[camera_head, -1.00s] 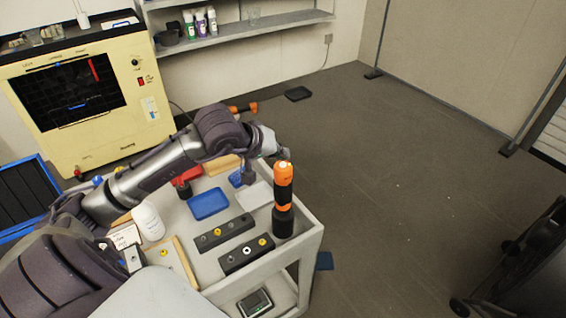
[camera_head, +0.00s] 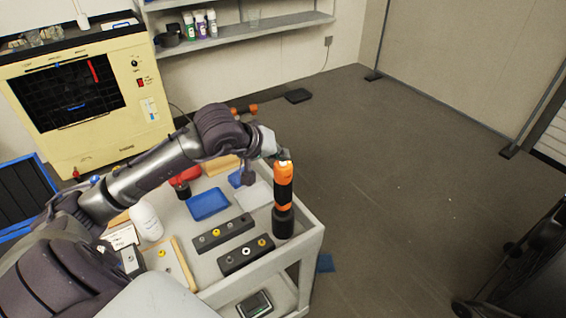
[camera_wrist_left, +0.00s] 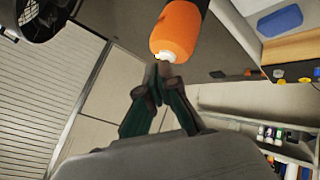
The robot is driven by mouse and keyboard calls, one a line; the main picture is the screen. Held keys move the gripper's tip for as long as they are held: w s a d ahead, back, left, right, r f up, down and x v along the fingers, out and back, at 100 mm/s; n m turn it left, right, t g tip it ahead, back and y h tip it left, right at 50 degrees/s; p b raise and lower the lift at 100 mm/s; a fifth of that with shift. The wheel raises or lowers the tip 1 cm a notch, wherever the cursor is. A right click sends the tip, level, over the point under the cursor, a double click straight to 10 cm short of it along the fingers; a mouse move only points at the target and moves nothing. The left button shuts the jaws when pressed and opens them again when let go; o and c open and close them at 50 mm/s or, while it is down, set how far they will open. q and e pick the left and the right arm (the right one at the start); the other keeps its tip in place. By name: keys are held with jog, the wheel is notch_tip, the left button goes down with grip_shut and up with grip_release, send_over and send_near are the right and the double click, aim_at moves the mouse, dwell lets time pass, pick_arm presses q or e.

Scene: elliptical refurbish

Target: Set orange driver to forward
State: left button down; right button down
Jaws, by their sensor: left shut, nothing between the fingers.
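The orange and black driver (camera_head: 284,193) stands upright in a dark base at the right front corner of the white cart. My left gripper (camera_head: 283,157) is at the driver's orange top end, and my arm reaches in from the left behind it. In the left wrist view, the shut, empty fingers (camera_wrist_left: 157,72) point at the driver's orange end (camera_wrist_left: 176,32), with the tips at or very near a small white part on it. I cannot tell whether they touch. My right gripper is not in view.
The cart (camera_head: 308,243) also holds a blue tray (camera_head: 208,204), two dark blocks with coloured fittings (camera_head: 246,256), a white bottle (camera_head: 147,222) and a wooden board (camera_head: 183,262). A cream machine (camera_head: 100,132) stands behind left.

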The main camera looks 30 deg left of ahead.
aim_at(280, 163)
pick_arm(q)
jog(key=shift+f+b, duration=0.25)
jog(key=shift+b, duration=0.2)
dwell(0.4)
jog(key=shift+r, duration=0.7)
jog(key=shift+r+p, duration=1.25)
jog(key=shift+r, duration=1.75)
